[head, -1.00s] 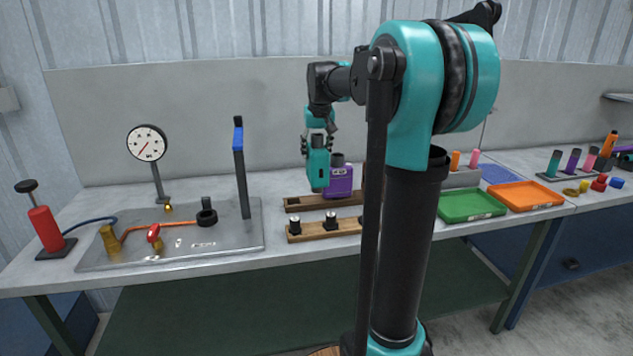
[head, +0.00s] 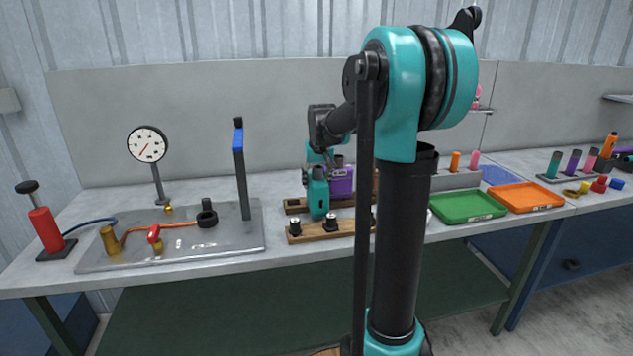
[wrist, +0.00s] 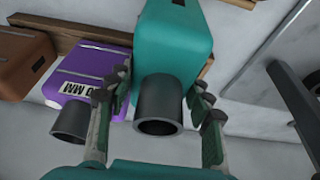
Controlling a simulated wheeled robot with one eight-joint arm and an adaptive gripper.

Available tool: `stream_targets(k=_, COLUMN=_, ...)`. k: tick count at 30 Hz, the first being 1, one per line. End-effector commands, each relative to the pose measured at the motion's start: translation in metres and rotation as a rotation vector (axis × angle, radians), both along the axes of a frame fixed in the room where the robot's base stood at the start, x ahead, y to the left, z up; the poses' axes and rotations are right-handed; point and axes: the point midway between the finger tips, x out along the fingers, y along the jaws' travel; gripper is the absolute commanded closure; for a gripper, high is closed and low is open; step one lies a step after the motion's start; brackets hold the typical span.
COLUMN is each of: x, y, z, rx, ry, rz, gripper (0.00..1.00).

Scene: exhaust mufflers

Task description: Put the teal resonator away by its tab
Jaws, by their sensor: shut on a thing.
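The teal resonator (head: 318,199) hangs upright under my gripper (head: 317,173), low over the wooden racks and left of the purple muffler (head: 342,182). In the wrist view the resonator (wrist: 178,42) shows as a teal box with a grey pipe stub (wrist: 158,105) towards the camera. The gripper fingers (wrist: 160,88) stand on either side of the stub and are shut on the resonator; the exact contact is hard to see. The tab cannot be made out. Whether the resonator's bottom touches a rack is hidden.
A front wooden rail (head: 312,236) carries dark pegs; a rear rail (head: 293,205) lies behind it. The purple muffler and a brown one (wrist: 22,60) stand close beside the resonator. Green (head: 466,207) and orange (head: 526,196) trays lie right.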

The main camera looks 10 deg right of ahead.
Motion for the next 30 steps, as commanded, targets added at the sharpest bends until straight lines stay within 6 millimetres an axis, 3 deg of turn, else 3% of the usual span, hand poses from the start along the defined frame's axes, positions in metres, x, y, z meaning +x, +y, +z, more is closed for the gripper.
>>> stream_targets(k=5, x=0.000, y=0.000, z=-0.001, rx=0.000, ry=0.000, rz=0.000, gripper=1.00)
stream_targets(k=6, x=0.000, y=0.000, z=-0.002, rx=0.000, ry=0.000, rz=0.000, gripper=0.48)
stream_targets(k=11, x=0.000, y=0.000, z=-0.002, rx=0.000, ry=0.000, rz=0.000, gripper=0.28)
stream_targets(k=23, x=-0.001, y=0.000, z=0.004, rx=0.000, ry=0.000, rz=0.000, gripper=0.28)
stream_targets(k=30, x=-0.015, y=0.000, z=0.042, rx=0.000, ry=0.000, rz=0.000, gripper=0.28)
